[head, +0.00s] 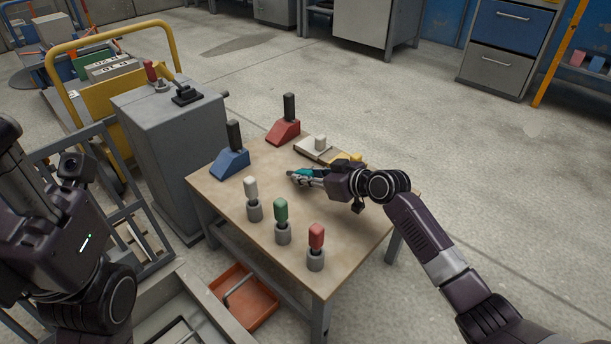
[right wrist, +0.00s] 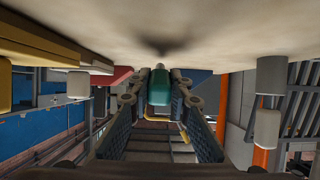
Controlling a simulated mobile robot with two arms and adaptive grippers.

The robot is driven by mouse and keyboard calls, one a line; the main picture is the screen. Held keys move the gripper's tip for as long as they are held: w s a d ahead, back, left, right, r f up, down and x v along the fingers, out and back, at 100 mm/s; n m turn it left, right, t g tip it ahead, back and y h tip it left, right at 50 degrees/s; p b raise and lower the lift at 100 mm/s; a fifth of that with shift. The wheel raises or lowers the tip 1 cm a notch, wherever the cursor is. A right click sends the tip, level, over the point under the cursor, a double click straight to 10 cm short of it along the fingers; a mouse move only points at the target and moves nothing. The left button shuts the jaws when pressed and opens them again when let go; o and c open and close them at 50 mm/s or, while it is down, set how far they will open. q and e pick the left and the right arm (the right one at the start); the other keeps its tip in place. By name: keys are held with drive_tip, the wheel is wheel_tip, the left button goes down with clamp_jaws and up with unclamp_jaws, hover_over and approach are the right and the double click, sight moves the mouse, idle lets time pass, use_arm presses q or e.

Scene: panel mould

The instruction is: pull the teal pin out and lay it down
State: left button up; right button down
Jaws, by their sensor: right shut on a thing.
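The teal pin (head: 301,173) is held between the fingertips of my right gripper (head: 303,176), over the middle of the worktable (head: 230,194). The pin also shows in the right wrist view (right wrist: 160,87), with a finger on each side. It is close to the tabletop; I cannot tell whether it touches. My left arm shows at the left of the head view, but its fingers do not.
White (head: 250,187), green (head: 281,210) and red (head: 316,236) handles stand in grey holders towards the front. A blue block (head: 230,164) and a red block (head: 283,132) with dark uprights, and a low block with a pale knob (head: 320,142), stand farther back.

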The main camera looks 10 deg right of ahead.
drive_tip(key=c, duration=1.7)
unclamp_jaws()
drive_tip(key=v, duration=1.2)
